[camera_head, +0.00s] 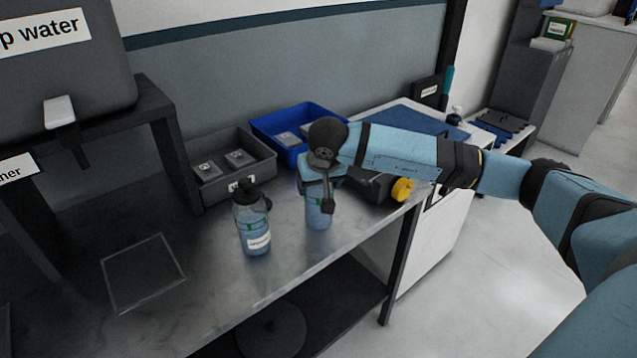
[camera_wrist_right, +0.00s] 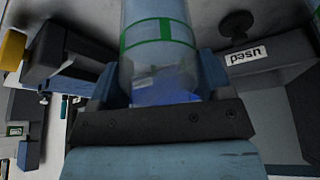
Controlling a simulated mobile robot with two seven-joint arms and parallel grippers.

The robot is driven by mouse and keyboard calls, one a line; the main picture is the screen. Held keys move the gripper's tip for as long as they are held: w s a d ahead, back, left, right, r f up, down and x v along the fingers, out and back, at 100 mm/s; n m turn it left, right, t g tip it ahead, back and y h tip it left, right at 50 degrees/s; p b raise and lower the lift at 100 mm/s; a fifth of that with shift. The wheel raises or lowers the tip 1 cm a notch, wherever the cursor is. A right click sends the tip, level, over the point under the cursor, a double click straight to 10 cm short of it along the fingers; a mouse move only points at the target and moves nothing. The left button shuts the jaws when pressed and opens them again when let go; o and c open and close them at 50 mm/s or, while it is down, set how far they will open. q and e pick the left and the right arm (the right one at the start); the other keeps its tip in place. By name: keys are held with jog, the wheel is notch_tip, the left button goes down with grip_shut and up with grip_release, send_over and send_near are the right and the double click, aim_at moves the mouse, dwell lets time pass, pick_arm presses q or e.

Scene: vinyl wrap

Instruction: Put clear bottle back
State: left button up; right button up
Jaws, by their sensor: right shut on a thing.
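A clear bottle (camera_head: 319,213) with bluish contents and a green band is at the metal table, upright. My right gripper (camera_head: 320,180) is shut around it from above and hides its upper part. In the right wrist view the bottle (camera_wrist_right: 158,40) with its green marking sits between the fingers of the gripper (camera_wrist_right: 160,82). I cannot tell whether its base touches the table. A second clear bottle (camera_head: 253,228), with a dark cap and white label, stands upright to its left, apart from it. My left gripper is not in view.
A grey bin (camera_head: 240,187) and a blue bin (camera_head: 268,130) with small items stand behind the bottles. A dark device with a yellow knob (camera_head: 402,189) is to the right. A thin clear-edged square (camera_head: 143,274) lies at left. The table front is mostly clear.

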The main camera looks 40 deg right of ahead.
jog(key=shift+r, duration=0.1)
jog(key=o, duration=1.6)
